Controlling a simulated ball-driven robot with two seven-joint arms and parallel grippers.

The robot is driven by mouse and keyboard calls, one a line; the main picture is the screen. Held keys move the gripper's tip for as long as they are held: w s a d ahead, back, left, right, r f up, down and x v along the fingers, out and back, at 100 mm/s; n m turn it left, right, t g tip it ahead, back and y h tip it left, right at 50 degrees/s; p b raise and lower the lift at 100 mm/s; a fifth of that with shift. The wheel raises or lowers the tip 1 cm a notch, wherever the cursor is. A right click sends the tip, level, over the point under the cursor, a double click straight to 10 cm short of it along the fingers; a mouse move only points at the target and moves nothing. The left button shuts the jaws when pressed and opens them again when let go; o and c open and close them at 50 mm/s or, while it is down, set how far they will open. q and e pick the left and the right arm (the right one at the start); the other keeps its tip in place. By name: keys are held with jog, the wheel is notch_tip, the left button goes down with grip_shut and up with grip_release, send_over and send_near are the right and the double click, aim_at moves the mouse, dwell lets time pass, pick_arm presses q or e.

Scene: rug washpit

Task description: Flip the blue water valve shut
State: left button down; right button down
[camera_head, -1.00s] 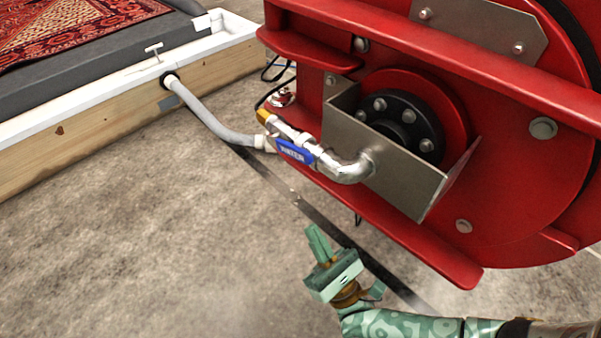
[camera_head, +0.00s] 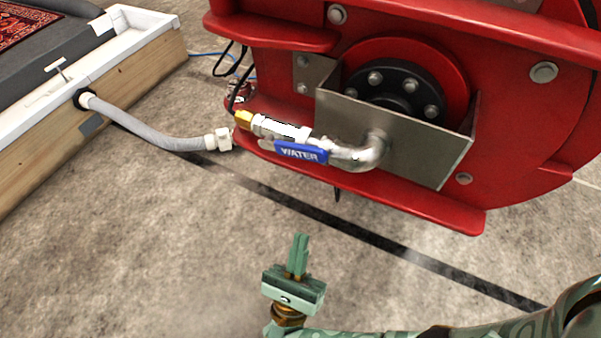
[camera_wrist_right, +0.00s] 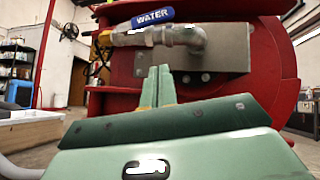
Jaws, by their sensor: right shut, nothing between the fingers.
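The blue water valve handle (camera_head: 301,152), lettered WATER, lies along the silver pipe on the front of the red machine. It also shows in the right wrist view (camera_wrist_right: 153,17), at the top of the picture. The silver pipe (camera_head: 358,155) bends into a grey metal bracket. My right gripper (camera_head: 299,240) is shut and empty, its green fingers pointing up toward the machine. It is below the handle in the head view and apart from it. In the right wrist view the fingertips (camera_wrist_right: 160,70) show below the pipe. My left gripper is not in view.
The red machine (camera_head: 520,130) fills the upper right. A grey hose (camera_head: 150,140) runs from the wooden-sided washpit (camera_head: 110,80) toward the pipe's left end. A dark strip (camera_head: 390,245) crosses the concrete floor (camera_head: 140,240). The floor before my gripper is clear.

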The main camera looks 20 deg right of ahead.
aim_at(291, 150)
jog(key=shift+n, duration=0.3)
